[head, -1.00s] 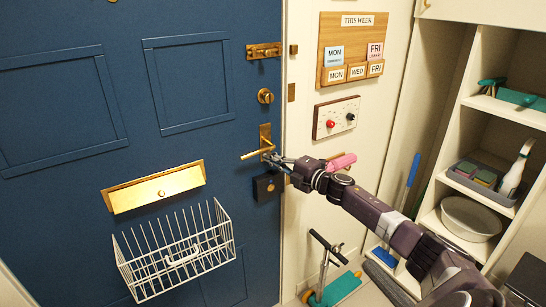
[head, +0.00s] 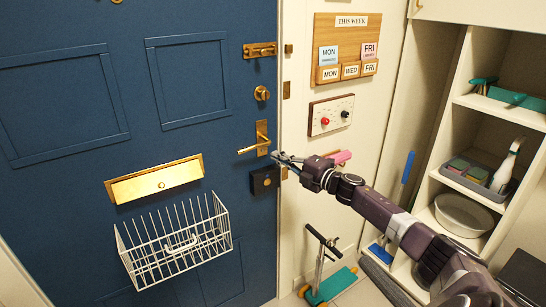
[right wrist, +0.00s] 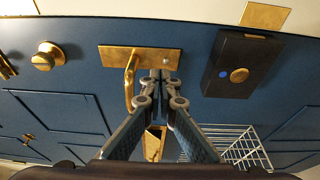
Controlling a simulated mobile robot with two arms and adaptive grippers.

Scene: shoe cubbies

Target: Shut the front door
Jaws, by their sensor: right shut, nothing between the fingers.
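The blue front door (head: 120,105) fills the left of the head view. Its right edge lies along the white frame, with no wide gap showing. A brass lever handle (head: 255,148) sits near that edge and points left; the handle plate also shows in the right wrist view (right wrist: 115,56). My right gripper (head: 276,156) is shut and empty, just right of and below the handle plate. In the right wrist view its fingertips (right wrist: 161,76) are together beside the lever, in front of the door; contact cannot be told. My left gripper is not in view.
A black lock box (head: 264,181) is below the handle, close to my gripper. A white wire basket (head: 180,245) juts from the door under a brass letter plate (head: 155,182). A scooter (head: 325,270) stands right of the door. Open shelves (head: 455,140) are at the right.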

